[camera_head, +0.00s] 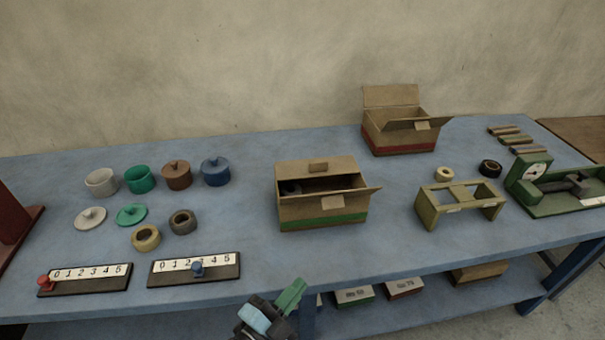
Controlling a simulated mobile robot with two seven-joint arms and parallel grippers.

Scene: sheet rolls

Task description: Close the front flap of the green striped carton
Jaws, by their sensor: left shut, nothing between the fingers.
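The green striped carton (322,220) stands upright on the blue table, near the middle of the head view. Its front flap (300,207), with a small paper tab, is open and leans outward over the upper front wall; its right corner sticks out past the box. The back flap (295,170) is raised behind the opening. A dark round thing shows partly inside; the rest is in shadow. My left gripper (290,294) is at the bottom edge, in front of the table and below the carton, apart from it. It is shut and empty. My right gripper is not in view.
A red striped carton (402,143) with open flaps stands behind, to the right. A wooden frame (428,211) stands right of the green carton. Pots, lids and rings lie left, with two number boards (195,280) in front. The table before the carton is clear.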

